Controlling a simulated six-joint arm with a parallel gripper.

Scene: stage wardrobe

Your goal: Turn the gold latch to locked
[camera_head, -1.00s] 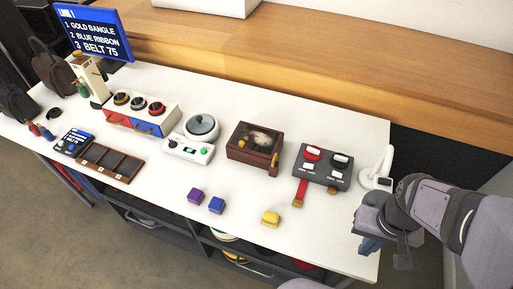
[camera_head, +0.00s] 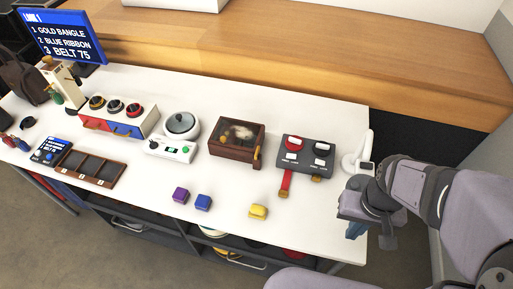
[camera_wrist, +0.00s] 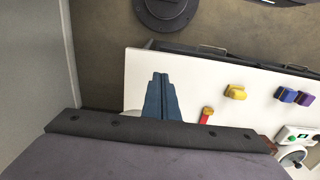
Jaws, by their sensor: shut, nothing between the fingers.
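The gold latch (camera_head: 257,157) is a small upright gold piece on the front right corner of a brown wooden box (camera_head: 228,152) with a clear lid. The box stands on the white table, and its lid looks closed. My gripper (camera_head: 356,230) is at the table's right end, well to the right of the latch and apart from it. Its blue fingers show together and empty in the wrist view (camera_wrist: 160,95). The latch cannot be made out in the wrist view.
A white stand (camera_head: 358,152) is near my arm. Yellow (camera_head: 258,211), blue (camera_head: 203,202) and purple (camera_head: 180,195) blocks lie in front.

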